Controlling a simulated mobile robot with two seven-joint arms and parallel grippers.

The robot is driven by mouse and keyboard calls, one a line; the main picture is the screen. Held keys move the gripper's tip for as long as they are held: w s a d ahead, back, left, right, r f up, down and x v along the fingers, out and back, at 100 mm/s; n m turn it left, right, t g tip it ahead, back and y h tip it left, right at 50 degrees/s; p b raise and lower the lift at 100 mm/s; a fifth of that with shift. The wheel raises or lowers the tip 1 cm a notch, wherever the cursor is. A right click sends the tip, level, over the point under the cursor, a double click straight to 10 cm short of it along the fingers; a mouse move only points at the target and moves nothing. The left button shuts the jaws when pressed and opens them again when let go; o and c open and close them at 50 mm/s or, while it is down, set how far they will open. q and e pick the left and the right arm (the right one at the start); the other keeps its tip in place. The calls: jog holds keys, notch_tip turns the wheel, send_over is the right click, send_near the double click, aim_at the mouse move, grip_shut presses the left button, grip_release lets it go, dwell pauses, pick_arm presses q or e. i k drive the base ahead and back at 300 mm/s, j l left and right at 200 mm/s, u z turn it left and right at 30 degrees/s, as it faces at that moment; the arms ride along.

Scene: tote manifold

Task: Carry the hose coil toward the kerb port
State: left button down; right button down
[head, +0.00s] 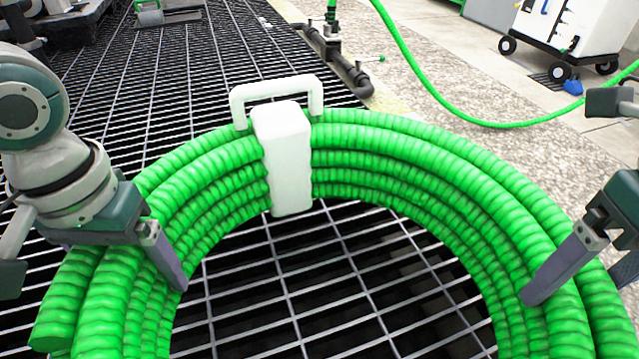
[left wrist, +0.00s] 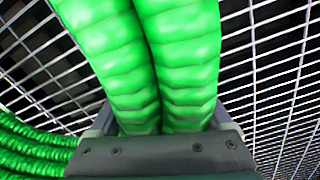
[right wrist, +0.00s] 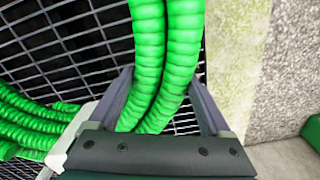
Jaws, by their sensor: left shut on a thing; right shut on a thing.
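The hose coil (head: 400,150) is a large ring of bright green ribbed hose in several turns. A white block clamp (head: 286,160) with a white handle (head: 276,92) binds its far side. My left gripper (head: 125,262) is shut on the coil's left side; in the left wrist view two turns (left wrist: 160,65) run between its fingers. My right gripper (head: 578,288) is shut on the right side, also around two turns (right wrist: 165,60) in the right wrist view. The coil's near side is out of view. A dark pipe (head: 340,68) with an upright fitting lies at the kerb; I cannot tell if it is the port.
Dark metal grating (head: 130,85) spreads beneath and ahead on the left. Pale stone paving (head: 430,70) lies to the right. A loose green hose (head: 440,100) crosses it from the pipe. A white wheeled cart (head: 575,35) stands at the upper right, near a blue object (head: 573,87).

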aim_at(249, 103)
jog(key=i+j, duration=0.45)
jog(key=i, duration=0.2)
jog(key=i+j, duration=0.45)
jog(key=i, duration=0.2)
jog(key=i+j, duration=0.45)
jog(key=i, duration=0.2)
